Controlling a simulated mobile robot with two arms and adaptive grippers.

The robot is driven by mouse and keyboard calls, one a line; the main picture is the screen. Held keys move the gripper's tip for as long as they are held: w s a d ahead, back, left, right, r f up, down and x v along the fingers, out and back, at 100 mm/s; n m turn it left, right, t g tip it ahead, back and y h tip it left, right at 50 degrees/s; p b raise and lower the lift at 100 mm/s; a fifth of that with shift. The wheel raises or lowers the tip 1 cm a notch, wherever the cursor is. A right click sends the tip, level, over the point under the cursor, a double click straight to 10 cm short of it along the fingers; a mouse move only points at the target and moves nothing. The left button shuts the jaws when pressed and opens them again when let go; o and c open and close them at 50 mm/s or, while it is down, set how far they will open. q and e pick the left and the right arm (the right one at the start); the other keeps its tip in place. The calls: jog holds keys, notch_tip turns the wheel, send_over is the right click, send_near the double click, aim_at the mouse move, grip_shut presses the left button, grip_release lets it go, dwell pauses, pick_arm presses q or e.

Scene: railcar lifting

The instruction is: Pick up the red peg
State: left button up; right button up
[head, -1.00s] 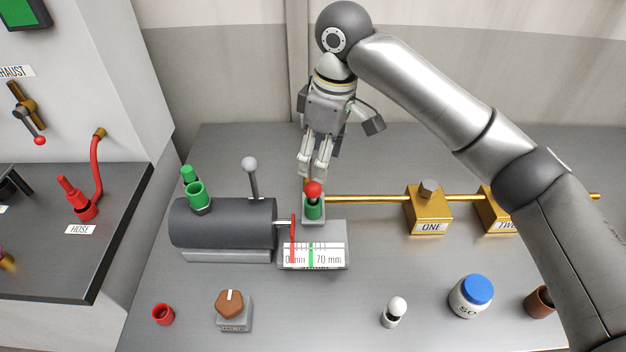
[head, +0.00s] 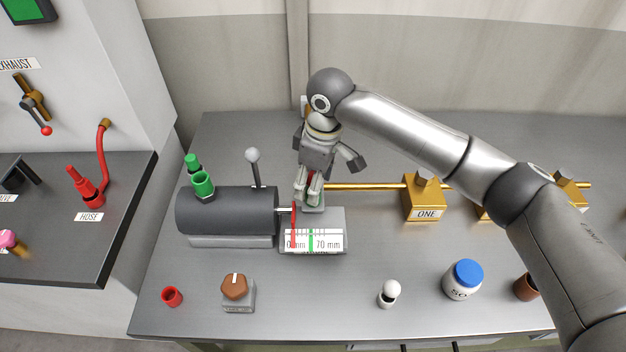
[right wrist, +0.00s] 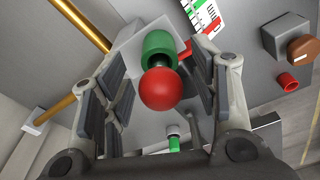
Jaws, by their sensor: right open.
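The red peg shows as a red ball (right wrist: 166,89) in the right wrist view, in front of a green socket (right wrist: 159,47) on a grey block. My right gripper (right wrist: 158,98) is open, with one finger on each side of the red ball and a visible gap to each. In the head view my right gripper (head: 309,193) is over the block at the end of the brass rod and hides most of the peg. My left gripper is not in view.
A grey cylinder (head: 228,215) with green fittings and a white-knobbed lever stands to the left. The scale block (head: 314,243) is just in front. A brass rod (head: 370,186) runs right to block ONE (head: 424,200). A red cup (head: 172,297), brown knob (head: 235,287) and jar (head: 463,279) stand nearer.

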jog(key=c, duration=1.2)
